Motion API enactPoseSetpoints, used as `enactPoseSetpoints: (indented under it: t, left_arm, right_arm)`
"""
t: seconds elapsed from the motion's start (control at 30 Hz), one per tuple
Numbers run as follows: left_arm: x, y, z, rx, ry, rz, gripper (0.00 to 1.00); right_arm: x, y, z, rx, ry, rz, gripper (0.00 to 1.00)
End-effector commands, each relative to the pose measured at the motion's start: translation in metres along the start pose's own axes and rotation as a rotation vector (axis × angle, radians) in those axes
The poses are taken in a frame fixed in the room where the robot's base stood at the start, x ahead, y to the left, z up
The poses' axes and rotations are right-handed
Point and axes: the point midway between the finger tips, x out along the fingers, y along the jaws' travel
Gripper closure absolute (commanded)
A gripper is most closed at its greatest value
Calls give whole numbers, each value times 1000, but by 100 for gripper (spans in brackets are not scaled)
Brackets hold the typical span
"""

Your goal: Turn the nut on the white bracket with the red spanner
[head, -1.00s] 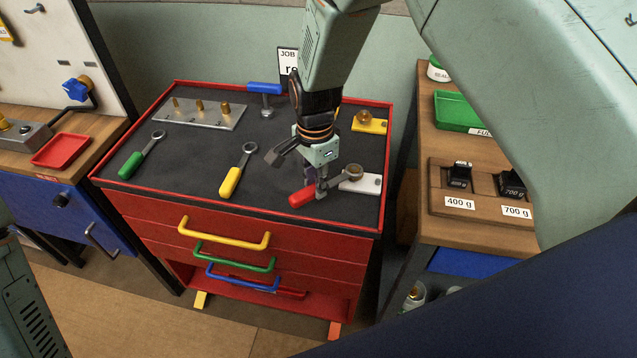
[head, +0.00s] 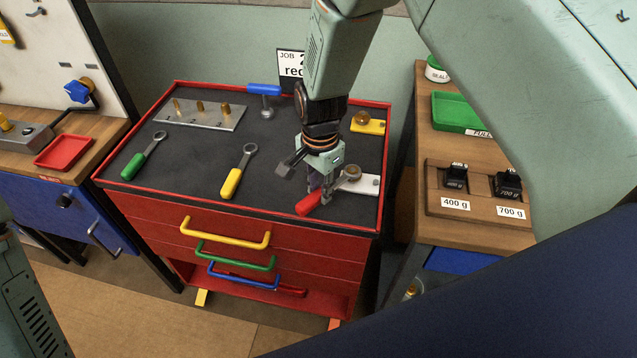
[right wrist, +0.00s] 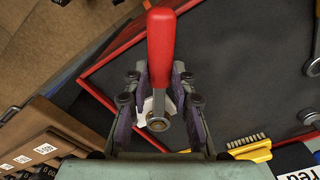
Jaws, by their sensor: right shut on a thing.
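The red spanner (head: 308,205) is held by its shank in my right gripper (head: 321,196), which is shut on it. Its red handle points to the front left, and its ring end lies at the nut (head: 351,172) on the white bracket (head: 370,186). The ring appears to sit around the nut, but how deep it sits I cannot tell. In the right wrist view the red handle (right wrist: 161,48) points up between the fingers (right wrist: 162,100), and the ring (right wrist: 158,124) lies over the bracket (right wrist: 146,106), which is mostly hidden. My left gripper is out of view.
A yellow spanner (head: 232,181) and a green spanner (head: 134,165) lie left on the dark cabinet top (head: 190,160). Behind are a plate with brass pegs (head: 215,118), a blue-handled tool (head: 264,90) and a yellow bracket (head: 372,127). A red rim edges the top.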

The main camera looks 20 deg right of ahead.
Motion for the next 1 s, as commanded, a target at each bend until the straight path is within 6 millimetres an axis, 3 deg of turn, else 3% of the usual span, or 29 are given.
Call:
enactPoseSetpoints:
  t: [0.27,1.0]
  left_arm:
    - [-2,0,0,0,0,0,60]
    - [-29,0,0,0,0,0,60]
  right_arm:
    - [-2,0,0,2,-1,1,100]
    - [-34,0,0,2,0,0,100]
